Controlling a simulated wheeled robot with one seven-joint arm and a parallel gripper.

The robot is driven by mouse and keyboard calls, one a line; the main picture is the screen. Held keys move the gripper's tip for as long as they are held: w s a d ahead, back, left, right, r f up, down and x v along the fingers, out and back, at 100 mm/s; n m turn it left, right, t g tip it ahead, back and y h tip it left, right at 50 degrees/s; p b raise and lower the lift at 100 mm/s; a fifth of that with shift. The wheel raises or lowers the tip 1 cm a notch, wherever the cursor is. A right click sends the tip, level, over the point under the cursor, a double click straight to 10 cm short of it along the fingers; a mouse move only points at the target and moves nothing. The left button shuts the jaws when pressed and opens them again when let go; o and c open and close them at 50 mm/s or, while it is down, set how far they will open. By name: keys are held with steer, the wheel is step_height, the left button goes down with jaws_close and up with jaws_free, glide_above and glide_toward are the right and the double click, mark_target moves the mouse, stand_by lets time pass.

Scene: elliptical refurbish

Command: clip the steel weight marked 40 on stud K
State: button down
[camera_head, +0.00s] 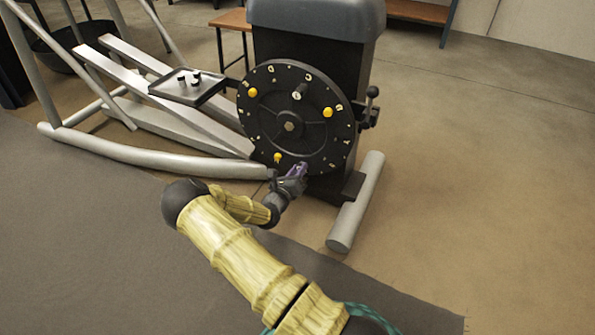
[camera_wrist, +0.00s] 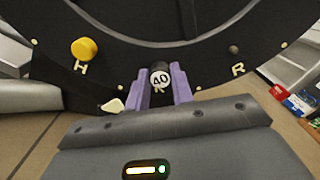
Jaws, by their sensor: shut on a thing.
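The black flywheel disc (camera_head: 262,125) has lettered positions around its rim, and its lower part fills the top of the wrist view (camera_wrist: 125,55). My gripper (camera_head: 301,169) is at the disc's lower edge. In the wrist view its purple fingers (camera_wrist: 164,88) are shut on the steel weight marked 40 (camera_wrist: 159,77), a small dark cylinder with its numbered end facing me. A pale letter, apparently K, shows just under the weight. The stud behind it is hidden, so I cannot tell whether the weight is seated. In the head view my fingers hide the weight.
Yellow weights sit on the disc at upper left (camera_head: 252,92), right (camera_head: 327,112) and lower left (camera_head: 277,158); the last is by letter H (camera_wrist: 83,48). A grey foot tube (camera_head: 356,200) lies right.

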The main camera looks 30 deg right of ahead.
steer(key=shift+w+d, duration=0.1)
steer(key=shift+d, duration=0.05)
steer(key=c, duration=1.1)
jaws_free()
steer(key=p+v, duration=0.8)
steer(key=v, duration=0.9)
steer(key=shift+f+p, duration=0.1)
steer(key=shift+p, duration=0.25)
